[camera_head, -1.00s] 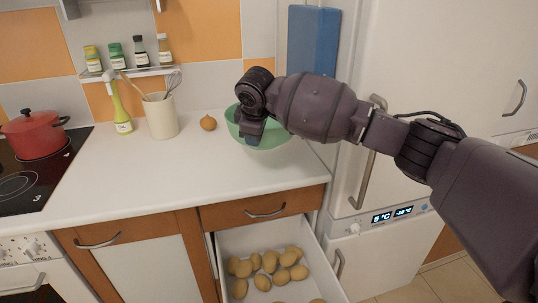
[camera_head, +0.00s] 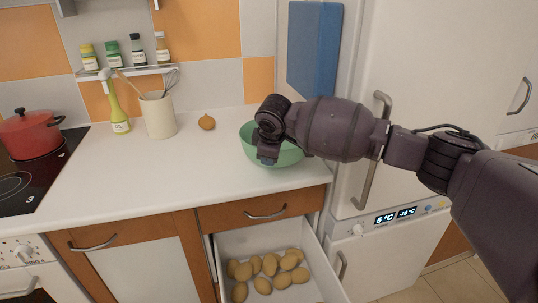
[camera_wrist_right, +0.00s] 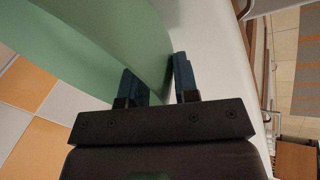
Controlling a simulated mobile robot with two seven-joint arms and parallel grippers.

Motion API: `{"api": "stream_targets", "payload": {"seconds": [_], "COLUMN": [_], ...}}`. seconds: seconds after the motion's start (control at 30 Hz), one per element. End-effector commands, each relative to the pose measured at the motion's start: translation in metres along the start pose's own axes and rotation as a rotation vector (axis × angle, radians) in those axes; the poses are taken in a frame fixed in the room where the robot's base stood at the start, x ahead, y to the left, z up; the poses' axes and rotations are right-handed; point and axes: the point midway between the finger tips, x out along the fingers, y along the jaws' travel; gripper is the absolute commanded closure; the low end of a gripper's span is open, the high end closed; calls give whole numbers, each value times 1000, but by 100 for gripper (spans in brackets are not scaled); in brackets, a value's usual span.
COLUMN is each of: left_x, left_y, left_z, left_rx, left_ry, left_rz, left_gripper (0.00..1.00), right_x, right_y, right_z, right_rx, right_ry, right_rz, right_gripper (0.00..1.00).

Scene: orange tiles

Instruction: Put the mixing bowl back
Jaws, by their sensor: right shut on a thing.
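The green mixing bowl (camera_head: 277,158) is upright at the right end of the white countertop (camera_head: 220,166), close to the fridge. In the head view I cannot tell whether its base touches the counter. My right gripper (camera_head: 267,158) is at the bowl's near left side, with its arm reaching in from the right. In the right wrist view the bowl's wall (camera_wrist_right: 130,40) runs between the two dark fingers of my right gripper (camera_wrist_right: 160,85), which is shut on it. My left gripper does not show.
Below the counter an open drawer (camera_head: 222,246) holds several potatoes (camera_head: 270,266). An onion (camera_head: 207,123), a utensil crock (camera_head: 159,116) and a green bottle (camera_head: 119,113) stand towards the wall. A red pot (camera_head: 32,136) is on the stove. The counter's middle is clear.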

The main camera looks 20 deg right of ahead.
Motion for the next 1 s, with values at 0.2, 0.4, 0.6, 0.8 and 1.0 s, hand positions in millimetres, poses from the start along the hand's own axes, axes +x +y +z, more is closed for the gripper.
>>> {"api": "stream_targets", "payload": {"seconds": [0.2,0.4,0.6,0.8,1.0], "left_x": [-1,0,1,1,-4], "left_y": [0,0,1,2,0], "left_z": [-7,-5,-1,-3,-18], "left_rx": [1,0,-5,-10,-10], "left_ry": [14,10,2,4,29], "left_rz": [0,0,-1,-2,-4], "left_gripper": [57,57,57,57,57], "right_x": [-1,1,1,-7,-41], "right_y": [0,0,0,1,3], "right_z": [0,0,0,-1,-2], "right_rx": [0,0,-1,-1,-1], "right_ry": [1,0,0,2,5], "right_rz": [2,1,1,2,7], "right_gripper": [100,47,46,46,46]}}
